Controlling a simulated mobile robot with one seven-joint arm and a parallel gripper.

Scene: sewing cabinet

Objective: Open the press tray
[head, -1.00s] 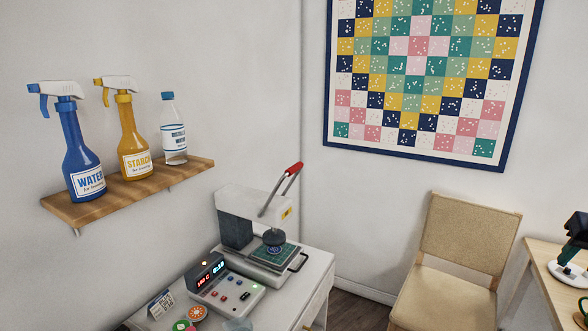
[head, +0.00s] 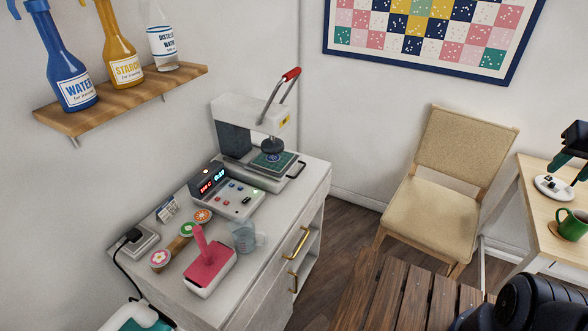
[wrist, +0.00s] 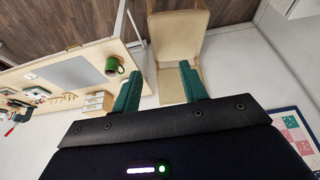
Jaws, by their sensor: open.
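The heat press (head: 247,124) stands at the back of the white cabinet (head: 318,170), with its red-tipped lever (head: 290,75) raised. Its press tray (head: 279,168) lies under the round upper plate, with a green patterned piece on it and a dark loop handle (head: 296,170) at its right front. The tray looks pushed in under the press head. In the wrist view my gripper (wrist: 162,88) is open and empty, its two green fingers apart and facing a chair. The fingers are far from the press, which is not in the wrist view.
A control box (head: 226,192) with red digits, a pink-handled tool (head: 209,264) and a measuring cup (head: 243,237) stand in front of the press. A shelf (head: 120,98) with bottles hangs above left.

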